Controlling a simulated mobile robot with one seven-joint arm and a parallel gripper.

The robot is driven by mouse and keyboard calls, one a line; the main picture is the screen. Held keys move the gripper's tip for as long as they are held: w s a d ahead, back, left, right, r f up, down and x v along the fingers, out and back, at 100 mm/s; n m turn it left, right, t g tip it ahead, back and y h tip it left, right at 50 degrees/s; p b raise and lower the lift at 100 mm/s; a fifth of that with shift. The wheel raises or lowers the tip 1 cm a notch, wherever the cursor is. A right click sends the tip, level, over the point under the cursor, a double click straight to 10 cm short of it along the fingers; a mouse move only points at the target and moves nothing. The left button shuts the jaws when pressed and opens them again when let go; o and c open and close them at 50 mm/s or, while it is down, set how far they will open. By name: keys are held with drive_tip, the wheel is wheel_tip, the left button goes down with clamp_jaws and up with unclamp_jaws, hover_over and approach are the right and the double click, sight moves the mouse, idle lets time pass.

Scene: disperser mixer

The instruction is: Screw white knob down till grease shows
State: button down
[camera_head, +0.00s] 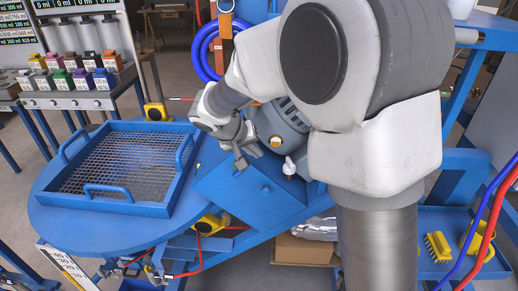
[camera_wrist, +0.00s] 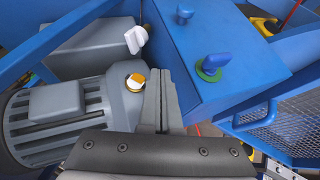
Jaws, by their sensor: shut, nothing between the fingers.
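The white knob (camera_head: 289,166) stands beside the grey motor (camera_head: 287,122), right of my gripper in the head view. In the wrist view the white knob (camera_wrist: 136,39) is upper left of the fingertips, with a clear gap to them. My gripper (camera_head: 240,163) is shut and empty, above the blue sloping housing (camera_head: 250,190). In the wrist view my gripper (camera_wrist: 162,75) has its two fingers together beside an orange-yellow cap (camera_wrist: 134,82) on the motor (camera_wrist: 60,120). I see no grease at the knob.
A blue lever on a green base (camera_wrist: 212,66) and a small blue knob (camera_wrist: 184,14) stick up from the blue housing. A blue tray with mesh (camera_head: 125,204) sits on the round table at left. Blue and red hoses (camera_head: 490,225) hang at right.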

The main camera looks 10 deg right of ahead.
sight(265, 170)
drive_tip(key=x, duration=0.7)
drive_tip(key=shift+f, duration=0.25)
drive_tip(key=d, duration=0.3)
drive_tip(key=shift+w+d+f, duration=0.15)
drive_tip(key=shift+w+d, duration=0.05)
drive_tip(key=shift+w, duration=0.2)
drive_tip(key=shift+w+d, duration=0.1)
drive_tip(key=shift+d, duration=0.35)
drive_tip(key=shift+f, duration=0.15)
drive_tip(key=shift+w+d+f+m+g+h+b, duration=0.2)
drive_tip(key=shift+w+d+m+g+h+b, duration=0.15)
drive_tip(key=shift+m+b, duration=0.5)
drive_tip(key=m+g+b, duration=0.1)
drive_tip(key=m+h+b, duration=0.1)
drive_tip(key=shift+w+d+r+m+g, duration=0.15)
drive_tip(key=shift+d+m+g, duration=0.05)
drive_tip(key=shift+m+g, duration=0.15)
drive_tip(key=shift+d, duration=0.1)
